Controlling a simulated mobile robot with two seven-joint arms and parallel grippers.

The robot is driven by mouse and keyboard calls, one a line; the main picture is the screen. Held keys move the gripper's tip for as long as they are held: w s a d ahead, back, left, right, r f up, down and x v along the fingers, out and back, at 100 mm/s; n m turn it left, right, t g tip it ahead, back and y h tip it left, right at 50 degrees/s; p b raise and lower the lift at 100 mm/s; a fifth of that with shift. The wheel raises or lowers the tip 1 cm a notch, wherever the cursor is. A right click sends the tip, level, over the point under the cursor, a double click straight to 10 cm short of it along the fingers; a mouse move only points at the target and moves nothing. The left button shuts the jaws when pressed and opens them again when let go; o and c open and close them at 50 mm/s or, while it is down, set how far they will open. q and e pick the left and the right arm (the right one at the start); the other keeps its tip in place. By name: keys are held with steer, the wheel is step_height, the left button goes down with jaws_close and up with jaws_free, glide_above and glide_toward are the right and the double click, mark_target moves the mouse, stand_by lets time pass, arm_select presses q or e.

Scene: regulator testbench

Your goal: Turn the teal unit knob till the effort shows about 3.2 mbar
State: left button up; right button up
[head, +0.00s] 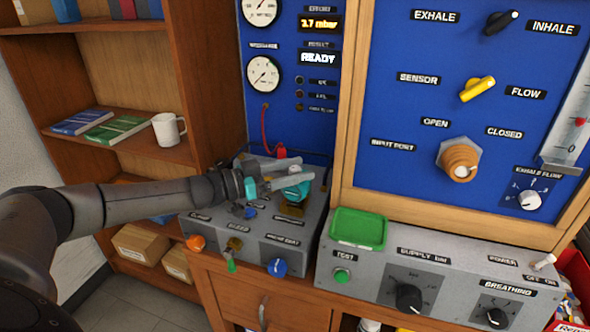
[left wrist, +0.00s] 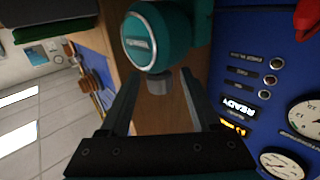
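The teal unit (head: 297,190) sits on top of the grey bench box, partly hidden by my left gripper. My left gripper (head: 291,172) reaches in from the left at the unit. Its two fingers stand apart in the left wrist view (left wrist: 158,82), with the knob around or just past their tips; I cannot tell whether they touch it. The effort display (head: 320,24) appears to read 3.7 mbar, with READY below. My right gripper is not in view.
A red plug and cable (head: 281,151) stand behind the unit. A green tray (head: 358,229) sits to the right on the supply box. Blue (head: 277,267) and orange (head: 195,243) knobs are on the box front. A shelf with a white mug (head: 168,130) is at left.

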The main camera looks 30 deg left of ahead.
arm_select(q)
jaws_close()
stand_by(0.5)
steer(key=shift+s+r+n+t+y+p, duration=0.1)
steer(key=shift+n+t+y+p, duration=0.25)
steer(key=shift+y+p, duration=0.4)
steer(key=n+t+y+p, duration=0.1)
steer(key=n+y+p, duration=0.2)
steer(key=y+p, duration=0.2)
steer(key=n+t+y+p, duration=0.1)
steer(key=n+y+p, duration=0.3)
steer(key=p, duration=0.6)
steer(key=shift+n+t+y, duration=0.25)
steer(key=shift+y, duration=0.5)
steer(key=n+y+p, duration=0.2)
steer(key=y, duration=0.1)
steer(key=shift+d+g+y, duration=0.1)
steer(key=shift+g+y, duration=0.2)
steer(key=shift+g, duration=0.1)
steer(key=shift+n+g+y+p, duration=0.4)
steer(key=shift+n+y, duration=0.5)
steer(key=shift+y, duration=0.3)
steer(key=shift+n+g+y, duration=0.4)
steer(key=shift+n+y, duration=0.2)
steer(key=shift+y, duration=0.1)
steer(key=shift+g+y, duration=0.3)
steer(key=shift+y, duration=0.1)
